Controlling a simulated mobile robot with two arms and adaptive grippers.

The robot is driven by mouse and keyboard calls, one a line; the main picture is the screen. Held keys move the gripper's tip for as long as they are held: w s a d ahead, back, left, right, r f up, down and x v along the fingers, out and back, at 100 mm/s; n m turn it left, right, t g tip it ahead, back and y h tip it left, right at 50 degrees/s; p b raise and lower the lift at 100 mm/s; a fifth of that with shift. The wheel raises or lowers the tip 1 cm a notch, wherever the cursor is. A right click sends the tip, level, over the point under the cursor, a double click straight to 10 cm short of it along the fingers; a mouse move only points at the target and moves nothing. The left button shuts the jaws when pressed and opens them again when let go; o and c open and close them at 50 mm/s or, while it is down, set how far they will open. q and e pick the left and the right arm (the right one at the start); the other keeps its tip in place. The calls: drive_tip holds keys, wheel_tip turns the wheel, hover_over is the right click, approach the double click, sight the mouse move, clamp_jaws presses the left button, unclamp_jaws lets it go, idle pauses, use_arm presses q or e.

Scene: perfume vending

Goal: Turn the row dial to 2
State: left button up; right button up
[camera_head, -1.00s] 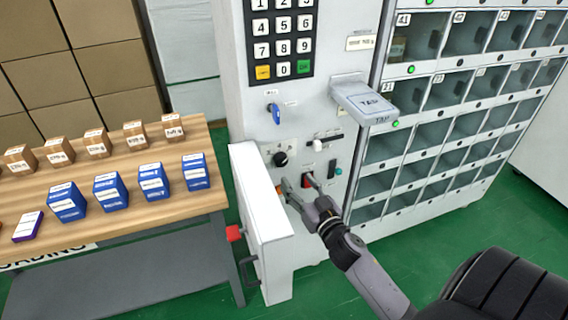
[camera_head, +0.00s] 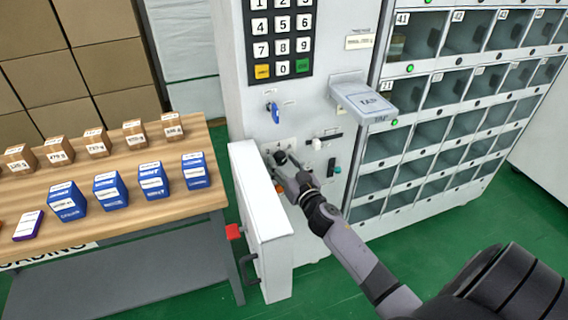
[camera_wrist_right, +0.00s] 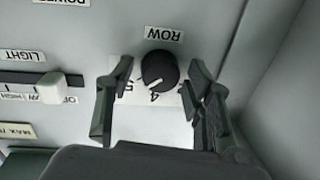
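The row dial is a round black knob (camera_wrist_right: 159,70) under an upside-down ROW label in the right wrist view. A white mark on it points down in the picture, near the 4; a 5 shows to the left, and other numbers are hidden or unclear. The dial also shows in the head view (camera_head: 280,158) on the machine's front. My right gripper (camera_wrist_right: 160,82) is open, with one finger on each side of the dial and gaps visible between. In the head view my right gripper (camera_head: 283,167) is at the dial. My left gripper is not in view.
A LIGHT slider (camera_wrist_right: 60,88) is left of the dial in the wrist view. In the head view, a blue key (camera_head: 274,112) is above the dial, an open white door (camera_head: 258,205) at its left, and a card shelf (camera_head: 364,98) up right.

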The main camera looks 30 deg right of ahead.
drive_tip(key=c, duration=0.9)
drive_tip(key=shift+c, duration=0.2)
drive_tip(key=shift+n, duration=0.3)
drive_tip(key=n+p, duration=0.2)
drive_tip(key=n, duration=0.1)
drive_tip(key=shift+r, duration=0.15)
drive_tip(key=n+p, duration=0.1)
drive_tip(key=n, duration=0.3)
drive_tip(key=shift+n+g, duration=0.4)
drive_tip(key=n+p, duration=0.1)
drive_tip(key=n, duration=0.4)
drive_tip(key=shift+a+h, duration=0.1)
drive_tip(key=shift+h, duration=0.2)
drive_tip(key=n, duration=0.5)
drive_tip(key=shift+g+h, duration=0.3)
drive_tip(key=shift+h, duration=0.1)
drive_tip(key=shift+n, duration=0.3)
